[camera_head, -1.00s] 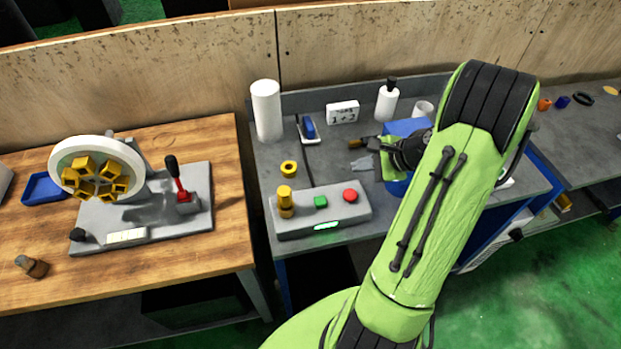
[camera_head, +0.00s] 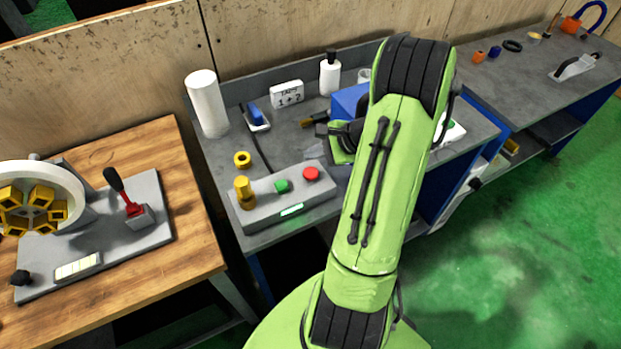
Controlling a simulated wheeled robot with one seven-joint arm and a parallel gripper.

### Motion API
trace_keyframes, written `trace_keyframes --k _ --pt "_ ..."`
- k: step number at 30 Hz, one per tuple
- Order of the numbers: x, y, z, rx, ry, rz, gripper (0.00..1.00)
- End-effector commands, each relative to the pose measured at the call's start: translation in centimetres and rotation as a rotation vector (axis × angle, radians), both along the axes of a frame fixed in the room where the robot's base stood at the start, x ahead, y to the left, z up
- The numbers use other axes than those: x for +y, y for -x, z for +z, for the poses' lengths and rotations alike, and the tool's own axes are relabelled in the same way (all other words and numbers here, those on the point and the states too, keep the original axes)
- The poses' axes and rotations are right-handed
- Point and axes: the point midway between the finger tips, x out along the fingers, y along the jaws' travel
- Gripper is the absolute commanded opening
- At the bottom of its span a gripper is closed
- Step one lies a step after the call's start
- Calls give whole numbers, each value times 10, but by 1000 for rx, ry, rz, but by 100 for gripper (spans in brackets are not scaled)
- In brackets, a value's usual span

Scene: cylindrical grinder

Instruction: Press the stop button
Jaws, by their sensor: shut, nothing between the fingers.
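The control box (camera_head: 268,222) is a grey slab on the grey bench, with a lit green display on its front. On its top, from left to right, are a yellow knob, a green button (camera_head: 281,186) and a round red button (camera_head: 311,173), which looks like the stop button. My gripper (camera_head: 314,151) is shut and empty, just behind the red button in the picture, above the bench. Its fingertips look small and grey and are hard to make out. The red button is in plain view, and I see no contact with it.
A yellow ring (camera_head: 242,159), a white cylinder (camera_head: 207,104), a small sign (camera_head: 286,95) and a spray bottle (camera_head: 330,74) stand on the bench. A blue box (camera_head: 348,100) is partly behind my arm. A wooden table (camera_head: 130,290) with a fixture stands at left.

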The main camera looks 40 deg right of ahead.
Motion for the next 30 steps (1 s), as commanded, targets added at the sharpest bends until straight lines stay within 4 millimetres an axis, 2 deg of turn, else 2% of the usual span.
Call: trace_keyframes --k 1,8,30 --pt "0 0 -16 0 0 0 0" --pt "0 0 -38 -1 1 0 0" --pt "0 0 -38 -1 1 0 0"
